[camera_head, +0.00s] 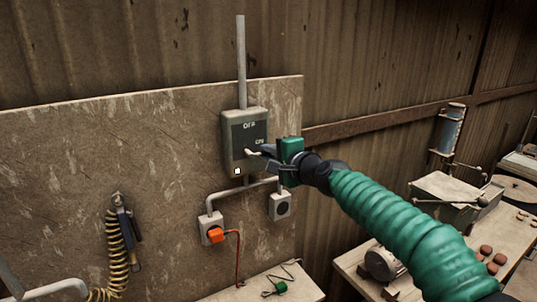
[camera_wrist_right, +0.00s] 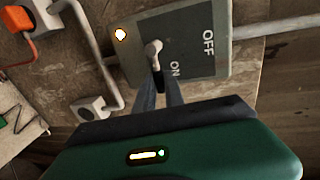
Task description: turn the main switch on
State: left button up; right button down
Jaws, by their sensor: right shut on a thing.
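The main switch is a grey box (camera_head: 230,135) on the wall board, with a dark plate marked OFF above and ON lower down. Its pale lever (camera_head: 251,153) points out beside the ON mark; in the right wrist view the lever (camera_wrist_right: 153,50) also lies near ON. A small lamp (camera_head: 238,171) at the box's lower part glows whitish; it is bright in the right wrist view too (camera_wrist_right: 120,34). My right gripper (camera_head: 264,150) is shut on the lever, its narrow fingertips (camera_wrist_right: 158,76) at the lever. My left gripper is not in view.
Below the box are a socket with an orange plug (camera_head: 216,235) and a grey outlet (camera_head: 281,206), joined by conduits. A coiled yellow hose (camera_head: 117,255) hangs at left. A bench with a machine (camera_head: 447,195) stands at right.

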jog(key=c, duration=1.6)
grip_release()
jog(key=shift+f, duration=0.2)
jog(key=shift+o, duration=0.8)
jog(key=shift+w+d, duration=0.1)
jog(key=shift+d, duration=0.05)
jog(key=b+v, duration=1.1)
jog(key=v, duration=0.5)
jog(key=shift+s, duration=0.25)
jog(key=shift+d+r, duration=0.1)
jog(key=shift+d, duration=0.05)
